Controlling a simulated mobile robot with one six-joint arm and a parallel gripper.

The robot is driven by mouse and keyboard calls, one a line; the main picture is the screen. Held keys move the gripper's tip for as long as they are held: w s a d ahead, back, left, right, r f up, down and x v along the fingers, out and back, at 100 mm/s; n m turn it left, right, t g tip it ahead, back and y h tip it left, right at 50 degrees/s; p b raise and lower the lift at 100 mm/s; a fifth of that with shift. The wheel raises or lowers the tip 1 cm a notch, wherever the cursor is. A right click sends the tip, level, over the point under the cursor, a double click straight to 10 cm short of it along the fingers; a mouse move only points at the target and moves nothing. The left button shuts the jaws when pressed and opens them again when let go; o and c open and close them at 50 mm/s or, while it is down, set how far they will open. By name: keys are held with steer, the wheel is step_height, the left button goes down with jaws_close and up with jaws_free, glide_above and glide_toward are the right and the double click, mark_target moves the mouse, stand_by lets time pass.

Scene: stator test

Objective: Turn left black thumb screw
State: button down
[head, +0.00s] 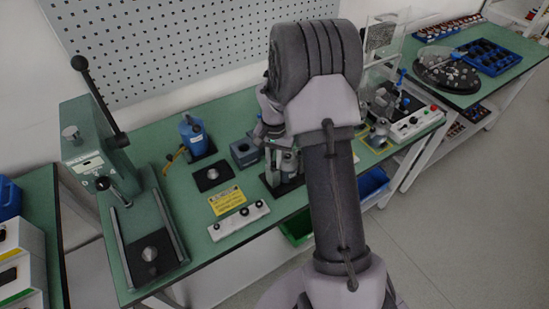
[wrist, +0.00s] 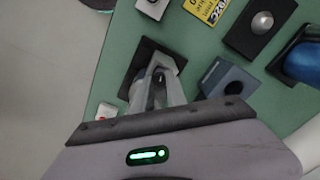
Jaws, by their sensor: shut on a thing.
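A grey metal fixture stands on a black base plate (head: 271,187) near the middle of the green bench, partly behind my arm. In the wrist view its black base plate (wrist: 146,50) lies under my fingers. My gripper (wrist: 158,84) reaches down over this fixture. Its fingers are shut on a small dark part, which looks like the black thumb screw (wrist: 159,75). The fingers cover most of the screw, so its turn angle cannot be told. In the head view my arm hides the fingertips and the screw.
A grey-blue block (wrist: 229,80) stands close to my gripper. A blue bottle-like unit (head: 193,135), a yellow label (head: 227,200) and a white strip with black knobs (head: 238,221) are on the bench (head: 185,205). A green lever press (head: 98,150) stands at the left.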

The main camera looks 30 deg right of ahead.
steer(key=shift+n, duration=0.9)
steer(key=c, duration=1.3)
jaws_free()
